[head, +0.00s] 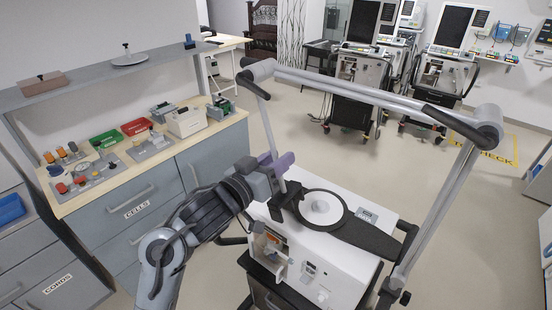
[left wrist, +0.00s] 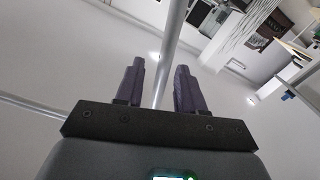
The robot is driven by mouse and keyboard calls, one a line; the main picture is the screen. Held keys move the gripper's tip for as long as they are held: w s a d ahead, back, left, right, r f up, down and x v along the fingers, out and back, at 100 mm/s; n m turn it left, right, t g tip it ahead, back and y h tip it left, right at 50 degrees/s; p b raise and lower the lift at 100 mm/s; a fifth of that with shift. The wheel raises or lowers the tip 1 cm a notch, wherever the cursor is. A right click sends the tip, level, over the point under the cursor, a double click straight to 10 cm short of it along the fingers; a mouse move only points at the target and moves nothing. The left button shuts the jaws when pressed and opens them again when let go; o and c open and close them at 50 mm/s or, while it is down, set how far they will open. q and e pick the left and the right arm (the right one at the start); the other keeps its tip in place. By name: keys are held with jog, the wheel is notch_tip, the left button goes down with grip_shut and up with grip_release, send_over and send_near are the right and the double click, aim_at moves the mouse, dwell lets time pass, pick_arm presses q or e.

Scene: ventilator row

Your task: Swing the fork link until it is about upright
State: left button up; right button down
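The grey fork link (head: 375,93) looks like a large frame with two long side bars and a crossbar with black corner pieces. It rises from the white ventilator cart (head: 340,270), and its exact tilt is hard to judge. My left gripper (head: 275,161) is at the lower part of the left side bar (head: 266,125). In the left wrist view the bar (left wrist: 172,45) passes between the two purple fingers of my left gripper (left wrist: 157,85), with a narrow gap on each side. The fingers are apart. My right gripper is not in view.
A black arm with a ring (head: 375,238) lies across the cart top near my left gripper. A workbench (head: 95,203) with trays and a shelf (head: 95,78) stands at the left. Other ventilators (head: 360,85) stand at the back. Open floor (head: 310,130) lies between.

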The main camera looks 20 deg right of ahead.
pick_arm(q)
grip_shut()
jog(key=shift+w+a, duration=0.1)
dwell(0.3)
